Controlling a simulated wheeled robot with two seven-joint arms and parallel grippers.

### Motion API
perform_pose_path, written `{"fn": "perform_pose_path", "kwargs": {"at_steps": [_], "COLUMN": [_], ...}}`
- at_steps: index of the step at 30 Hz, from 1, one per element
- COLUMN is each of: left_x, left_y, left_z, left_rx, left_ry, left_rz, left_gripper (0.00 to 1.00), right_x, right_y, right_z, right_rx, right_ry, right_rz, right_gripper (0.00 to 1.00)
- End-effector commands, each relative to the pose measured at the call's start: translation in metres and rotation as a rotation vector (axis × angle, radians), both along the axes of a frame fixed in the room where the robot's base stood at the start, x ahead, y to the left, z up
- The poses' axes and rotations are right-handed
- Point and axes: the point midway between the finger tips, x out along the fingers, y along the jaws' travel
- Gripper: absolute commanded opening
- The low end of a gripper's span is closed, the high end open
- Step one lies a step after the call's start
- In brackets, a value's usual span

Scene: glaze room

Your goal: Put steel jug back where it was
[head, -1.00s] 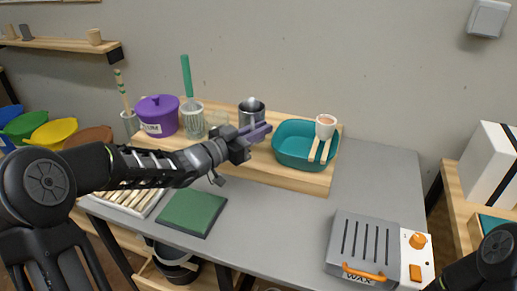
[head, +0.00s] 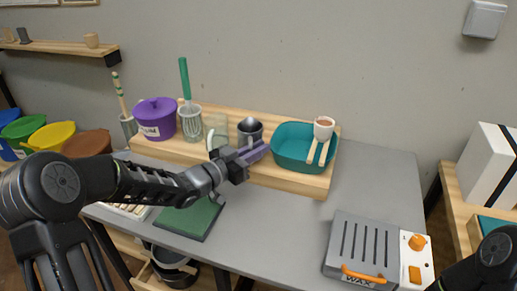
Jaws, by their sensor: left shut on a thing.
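The steel jug (head: 250,127) is a dark, shiny metal vessel, roughly upright, at the middle of the raised wooden shelf board (head: 290,182). My left gripper (head: 256,152) has its purple fingers shut on the jug from the front. The fingers hide the jug's lower part, so I cannot tell whether its base touches the board. My right gripper is out of view; only part of my right arm shows at the lower right corner.
A wax warmer (head: 362,248) stands front right.

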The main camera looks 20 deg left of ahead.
Motion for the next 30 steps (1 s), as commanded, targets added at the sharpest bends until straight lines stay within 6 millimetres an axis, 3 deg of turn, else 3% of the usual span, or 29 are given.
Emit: {"fn": "perform_pose_path", "kwargs": {"at_steps": [6, 7, 9, 20, 26, 30], "left_x": [0.0, 0.0, 0.0, 0.0, -0.02, -0.043], "left_y": [0.0, 0.0, 0.0, 0.0, 0.014, 0.029], "left_z": [-0.004, -0.003, -0.003, 0.002, 0.0, 0.001], "left_rx": [0.0, 0.0, 0.0, 0.0, 0.002, 0.002], "left_ry": [-0.002, 0.0, 0.0, 0.0, 0.0, 0.0], "left_rz": [-0.001, 0.0, 0.0, 0.0, 0.003, 0.003], "left_gripper": [0.0, 0.14, 0.2, 0.21, 0.21, 0.21], "right_x": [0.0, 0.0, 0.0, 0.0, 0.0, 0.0], "right_y": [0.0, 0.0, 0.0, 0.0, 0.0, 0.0], "right_z": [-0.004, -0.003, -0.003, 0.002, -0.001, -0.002], "right_rx": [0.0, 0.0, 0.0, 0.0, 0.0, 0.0], "right_ry": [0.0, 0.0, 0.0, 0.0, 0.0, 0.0], "right_rz": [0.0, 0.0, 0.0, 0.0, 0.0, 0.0], "right_gripper": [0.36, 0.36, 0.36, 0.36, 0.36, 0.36]}}
